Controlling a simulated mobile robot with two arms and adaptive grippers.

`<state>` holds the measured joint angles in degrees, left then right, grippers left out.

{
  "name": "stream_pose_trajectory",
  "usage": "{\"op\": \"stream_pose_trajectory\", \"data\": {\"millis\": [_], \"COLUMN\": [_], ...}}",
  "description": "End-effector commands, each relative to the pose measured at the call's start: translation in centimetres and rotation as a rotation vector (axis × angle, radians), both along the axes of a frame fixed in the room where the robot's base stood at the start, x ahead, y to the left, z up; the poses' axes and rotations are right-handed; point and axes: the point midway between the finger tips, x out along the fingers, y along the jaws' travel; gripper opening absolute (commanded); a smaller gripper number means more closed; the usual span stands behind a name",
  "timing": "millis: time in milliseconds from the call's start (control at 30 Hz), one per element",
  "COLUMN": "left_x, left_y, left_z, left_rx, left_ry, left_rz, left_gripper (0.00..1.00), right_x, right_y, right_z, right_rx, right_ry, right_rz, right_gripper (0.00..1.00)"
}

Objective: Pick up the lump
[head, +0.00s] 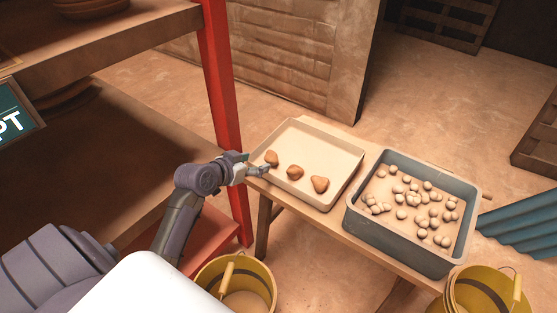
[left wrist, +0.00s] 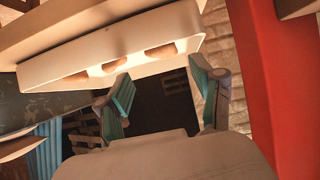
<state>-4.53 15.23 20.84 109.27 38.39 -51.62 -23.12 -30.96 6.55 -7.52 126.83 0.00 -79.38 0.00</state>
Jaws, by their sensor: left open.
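Three brown-orange lumps lie apart in a row on a shallow cream tray (head: 334,154) in the head view: a left lump (head: 271,158), a middle lump (head: 294,172) and a right lump (head: 319,184). My left gripper (head: 262,169) is at the tray's near left edge, close to the left lump; I cannot tell whether they touch. In the left wrist view its two teal-padded fingers (left wrist: 159,70) stand wide apart with nothing between them. The tray (left wrist: 40,74) crosses the upper part there, with the lumps (left wrist: 160,50) partly hidden behind its rim. My right gripper is not in view.
The tray stands on a wooden bench (head: 372,158) beside a grey bin (head: 405,240) holding many pale balls. A red post (head: 222,90) rises left of the tray. Yellow buckets (head: 238,285) stand below. Open floor lies behind the bench.

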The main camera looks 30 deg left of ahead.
Motion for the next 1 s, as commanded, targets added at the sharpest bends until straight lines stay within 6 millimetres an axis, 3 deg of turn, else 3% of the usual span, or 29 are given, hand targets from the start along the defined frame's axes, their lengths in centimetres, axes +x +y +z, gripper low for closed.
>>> {"op": "stream_pose_trajectory", "data": {"millis": [200,533,733,1000], "left_x": [3.3,5.7,8.1,8.6], "left_y": [-0.3,-0.5,-0.6,-0.7], "left_z": [-2.0,-3.4,-4.8,-4.9], "left_rx": [-0.001,-0.001,0.0,0.001], "left_ry": [0.0,0.0,0.0,0.001], "left_rz": [0.0,0.0,0.001,0.0], "left_gripper": [0.67,0.67,0.67,0.67], "right_x": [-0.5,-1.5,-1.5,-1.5], "right_y": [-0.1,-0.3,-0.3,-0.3], "right_z": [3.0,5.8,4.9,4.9], "right_rx": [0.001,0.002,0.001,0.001], "right_ry": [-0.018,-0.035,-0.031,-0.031], "right_rz": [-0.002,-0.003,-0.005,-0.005], "right_gripper": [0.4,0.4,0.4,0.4]}}
